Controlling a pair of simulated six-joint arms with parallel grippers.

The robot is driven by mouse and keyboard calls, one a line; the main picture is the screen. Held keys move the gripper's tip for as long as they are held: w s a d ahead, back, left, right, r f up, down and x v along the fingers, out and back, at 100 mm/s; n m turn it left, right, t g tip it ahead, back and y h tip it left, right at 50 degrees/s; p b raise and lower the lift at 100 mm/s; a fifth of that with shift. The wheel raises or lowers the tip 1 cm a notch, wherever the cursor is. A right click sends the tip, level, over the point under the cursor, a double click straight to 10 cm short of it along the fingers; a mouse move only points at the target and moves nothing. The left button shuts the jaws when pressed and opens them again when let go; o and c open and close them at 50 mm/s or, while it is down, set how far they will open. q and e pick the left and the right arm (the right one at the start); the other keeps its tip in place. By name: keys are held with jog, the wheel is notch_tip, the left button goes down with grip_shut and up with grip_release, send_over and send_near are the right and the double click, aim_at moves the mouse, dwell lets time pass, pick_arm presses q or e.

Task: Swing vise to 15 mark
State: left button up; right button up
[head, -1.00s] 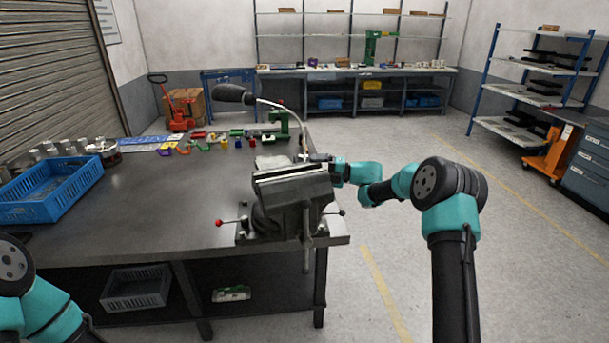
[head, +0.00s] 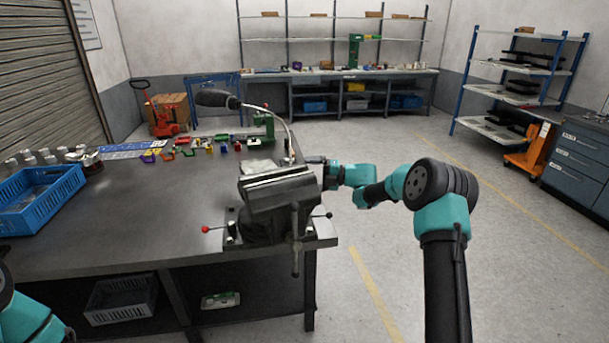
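The dark grey bench vise (head: 277,196) is mounted at the near right corner of the workbench (head: 150,225). Its jaws face up and lie slightly slanted, with the right end a little higher in the picture. A screw bar hangs at its front, and locking levers stick out at its base, a red-knobbed one (head: 206,229) on the left. No 15 mark or scale is readable. My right gripper (head: 318,162) is at the vise's right rear edge; its fingertips are small and partly hidden, so contact and opening are unclear. My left gripper is out of view; only part of that arm shows bottom left.
A lamp (head: 217,98) on a bent neck rises behind the vise. Small coloured parts (head: 190,152) lie along the far bench edge. A blue crate (head: 38,208) stands at the left. The middle of the bench is clear.

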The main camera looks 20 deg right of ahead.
jog(key=v, duration=1.5)
